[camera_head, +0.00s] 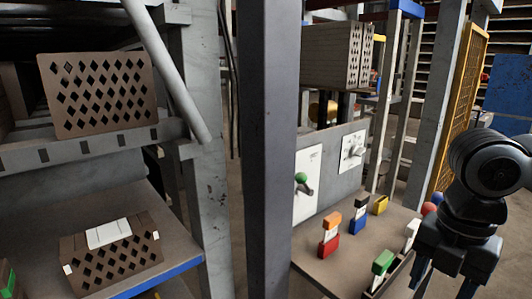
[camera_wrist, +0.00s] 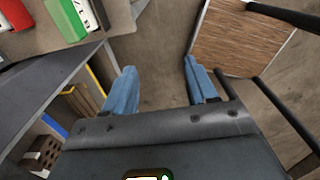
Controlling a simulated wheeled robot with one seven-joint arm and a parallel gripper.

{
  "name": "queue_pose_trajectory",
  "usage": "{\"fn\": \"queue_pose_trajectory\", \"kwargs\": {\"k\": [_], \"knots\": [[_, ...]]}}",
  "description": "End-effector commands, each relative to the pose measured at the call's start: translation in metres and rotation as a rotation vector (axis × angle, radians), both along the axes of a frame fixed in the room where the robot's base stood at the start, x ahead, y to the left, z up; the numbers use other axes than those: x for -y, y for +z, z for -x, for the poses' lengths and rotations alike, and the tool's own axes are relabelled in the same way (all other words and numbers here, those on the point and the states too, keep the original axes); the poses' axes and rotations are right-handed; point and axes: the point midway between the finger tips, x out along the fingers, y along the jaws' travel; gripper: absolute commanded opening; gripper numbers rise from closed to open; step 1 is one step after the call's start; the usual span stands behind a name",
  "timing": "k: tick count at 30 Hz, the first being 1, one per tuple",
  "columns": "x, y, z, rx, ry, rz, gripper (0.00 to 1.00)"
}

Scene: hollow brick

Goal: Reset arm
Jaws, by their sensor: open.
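My arm (camera_head: 470,190) is at the right edge of the head view, bent downward beside the work table. My gripper (camera_head: 446,288) hangs at its end, partly cut off by the bottom of the picture. In the wrist view my gripper (camera_wrist: 157,82) shows two blue fingers spread apart. Nothing is between them; bare floor (camera_wrist: 160,50) shows in the gap. A brown hollow brick (camera_head: 97,93) with diamond holes stands on the upper left shelf. Another hollow brick (camera_head: 110,262) with a white label sits on the lower shelf.
A grey post (camera_head: 265,150) stands mid-view. In the wrist view, a wooden board (camera_wrist: 240,38) lies upper right.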

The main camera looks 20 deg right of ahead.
Motion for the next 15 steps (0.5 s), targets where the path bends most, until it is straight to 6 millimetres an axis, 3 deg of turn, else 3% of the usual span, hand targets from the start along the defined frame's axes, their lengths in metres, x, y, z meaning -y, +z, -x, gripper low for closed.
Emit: {"fn": "queue_pose_trajectory", "kwargs": {"k": [2,8,15], "knots": [[0.0,0.0,0.0,0.0,0.0,0.0,0.57],[-0.024,0.001,-0.013,0.051,0.008,-0.06,0.57],[-0.063,0.005,-0.033,0.133,0.016,-0.16,0.57]]}}
